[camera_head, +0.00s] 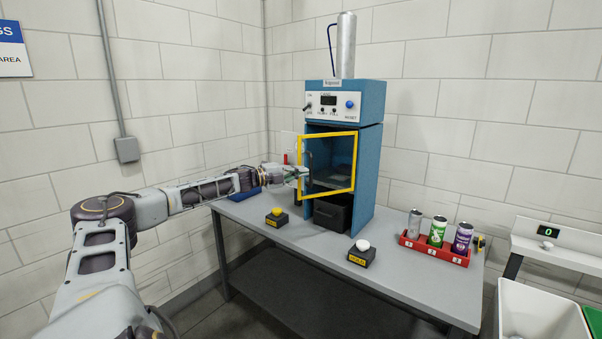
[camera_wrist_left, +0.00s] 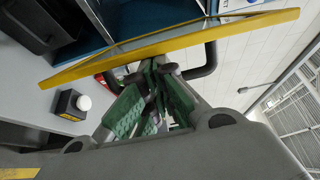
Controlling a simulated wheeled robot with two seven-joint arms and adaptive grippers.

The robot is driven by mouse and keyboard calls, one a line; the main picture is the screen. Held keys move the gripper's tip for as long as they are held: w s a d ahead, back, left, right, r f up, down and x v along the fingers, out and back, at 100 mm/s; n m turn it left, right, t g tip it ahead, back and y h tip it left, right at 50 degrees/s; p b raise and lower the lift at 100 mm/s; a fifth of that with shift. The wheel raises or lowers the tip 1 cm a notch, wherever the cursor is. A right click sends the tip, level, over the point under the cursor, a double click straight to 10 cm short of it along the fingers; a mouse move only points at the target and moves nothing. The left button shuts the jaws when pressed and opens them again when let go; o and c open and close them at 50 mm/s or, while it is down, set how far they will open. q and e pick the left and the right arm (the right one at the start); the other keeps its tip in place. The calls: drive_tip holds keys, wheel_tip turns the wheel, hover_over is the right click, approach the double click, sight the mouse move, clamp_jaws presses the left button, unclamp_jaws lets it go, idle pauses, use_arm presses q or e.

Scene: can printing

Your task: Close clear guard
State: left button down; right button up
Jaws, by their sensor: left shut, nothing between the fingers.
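The clear guard (camera_head: 327,192) is a see-through door in a yellow frame on the front of the blue machine (camera_head: 367,165). It stands partly open, angled out from the machine. It has a dark handle (camera_head: 309,168) on the left side. My left gripper (camera_head: 303,172) is at the guard's left side by the handle. In the left wrist view the gripper's green-padded fingers (camera_wrist_left: 152,75) are closed together. They are close to the yellow frame (camera_wrist_left: 175,43) and between the ends of the dark handle (camera_wrist_left: 211,60); contact is unclear. My right gripper is not in view.
A yellow-button box (camera_head: 277,217) and a white-button box (camera_head: 362,253) stand on the grey table (camera_head: 310,255). A dark bin (camera_head: 332,213) sits below the guard. A red rack (camera_head: 434,250) holds three cans at the right. A white crate (camera_head: 540,312) stands beyond.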

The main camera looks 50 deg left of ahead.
use_arm(q)
drive_tip(key=shift+w+a, duration=0.2)
drive_tip(key=shift+a, duration=0.6)
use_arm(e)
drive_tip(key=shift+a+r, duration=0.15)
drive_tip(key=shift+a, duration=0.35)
